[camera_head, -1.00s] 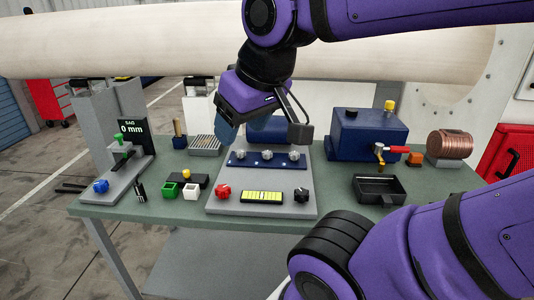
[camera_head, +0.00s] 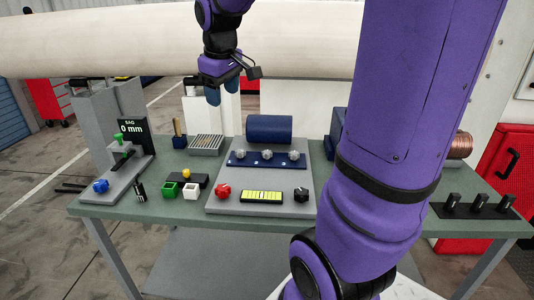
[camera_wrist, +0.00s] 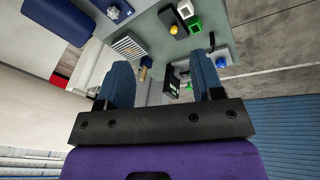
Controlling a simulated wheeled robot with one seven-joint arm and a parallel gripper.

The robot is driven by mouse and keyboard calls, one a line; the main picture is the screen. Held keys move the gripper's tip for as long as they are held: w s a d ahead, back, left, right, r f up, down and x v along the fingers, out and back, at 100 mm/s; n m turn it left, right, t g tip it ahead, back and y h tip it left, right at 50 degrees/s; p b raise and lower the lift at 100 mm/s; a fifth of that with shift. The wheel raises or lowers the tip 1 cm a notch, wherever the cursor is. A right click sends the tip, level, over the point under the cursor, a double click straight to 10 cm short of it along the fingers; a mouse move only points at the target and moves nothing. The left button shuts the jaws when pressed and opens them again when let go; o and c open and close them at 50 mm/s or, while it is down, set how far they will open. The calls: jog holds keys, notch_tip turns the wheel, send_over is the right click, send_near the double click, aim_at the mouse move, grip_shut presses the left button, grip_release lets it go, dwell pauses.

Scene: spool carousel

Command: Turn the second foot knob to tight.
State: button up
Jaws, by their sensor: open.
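Three silver knobs stand in a row on a dark blue bar (camera_head: 252,160) on the grey plate (camera_head: 225,207) in the head view: left (camera_head: 239,155), middle (camera_head: 267,155) and right (camera_head: 294,154). Which is the second foot knob is not marked; the middle one is second in the row. Their tight or loose setting is too small to tell. My gripper (camera_head: 222,92) is open and empty, above and behind the bench, away from the knobs. In the wrist view its two blue fingers (camera_wrist: 161,72) are apart with nothing between them.
A dark blue cylinder (camera_head: 269,128) lies behind the bar. A red knob (camera_head: 222,191), a yellow-green level (camera_head: 262,197) and a black knob (camera_head: 301,194) sit at the plate's front. A large pale cylinder (camera_head: 110,42) spans the back. My arm hides the bench's right part.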

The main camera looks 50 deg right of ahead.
jog(key=w+d+f+g, duration=0.1)
jog(key=w+d+f, duration=0.3)
jog(key=w+d, duration=0.3)
jog(key=n+g+y, duration=0.2)
jog(key=n, duration=0.1)
send_over(267, 152)
notch_tip(267, 152, down, 20)
notch_tip(267, 152, down, 10)
jog(key=shift+w+d+f, duration=0.1)
jog(key=shift+d, duration=0.05)
jog(key=c, duration=0.9)
